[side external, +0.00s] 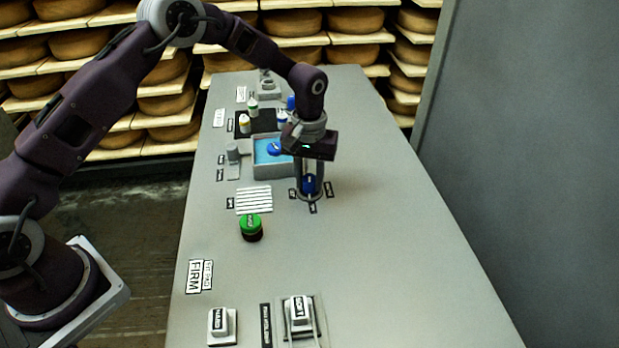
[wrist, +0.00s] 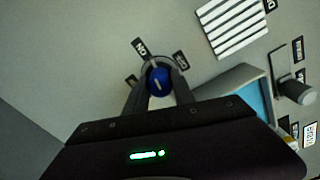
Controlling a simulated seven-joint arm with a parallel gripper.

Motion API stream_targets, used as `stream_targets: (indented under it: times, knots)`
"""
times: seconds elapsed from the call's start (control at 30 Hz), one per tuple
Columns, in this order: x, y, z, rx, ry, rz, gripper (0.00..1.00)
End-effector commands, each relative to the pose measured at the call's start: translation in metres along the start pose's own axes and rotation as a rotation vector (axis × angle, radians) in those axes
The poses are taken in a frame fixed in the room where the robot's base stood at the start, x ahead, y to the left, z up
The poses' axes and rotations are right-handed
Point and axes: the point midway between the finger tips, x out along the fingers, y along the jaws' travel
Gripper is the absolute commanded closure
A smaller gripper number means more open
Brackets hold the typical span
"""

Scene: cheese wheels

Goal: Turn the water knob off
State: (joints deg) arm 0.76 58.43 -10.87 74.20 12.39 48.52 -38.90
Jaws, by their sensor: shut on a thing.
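The water knob is a blue round knob with a white pointer line, on a grey base on the table; in the wrist view the knob (wrist: 158,81) sits between my fingertips. In the side external view the blue knob (side external: 309,184) shows between the fingers, partly covered by them. Small black-and-white labels (side external: 312,208) stand around its base. My gripper (side external: 310,192) points down over the knob and is shut on it. It also shows in the wrist view (wrist: 160,88).
A basin (side external: 272,170) with blue water and a blue item stands just behind the knob. The table right of the knob is clear.

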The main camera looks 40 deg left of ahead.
Motion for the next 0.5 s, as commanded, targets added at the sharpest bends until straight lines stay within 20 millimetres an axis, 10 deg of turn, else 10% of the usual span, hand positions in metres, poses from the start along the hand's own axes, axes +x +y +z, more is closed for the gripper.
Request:
stream_targets:
  times: [0.5]
  knots:
    - [-0.0009, 0.0000, -0.0005, 0.479, 0.001, 0.001, 1.00]
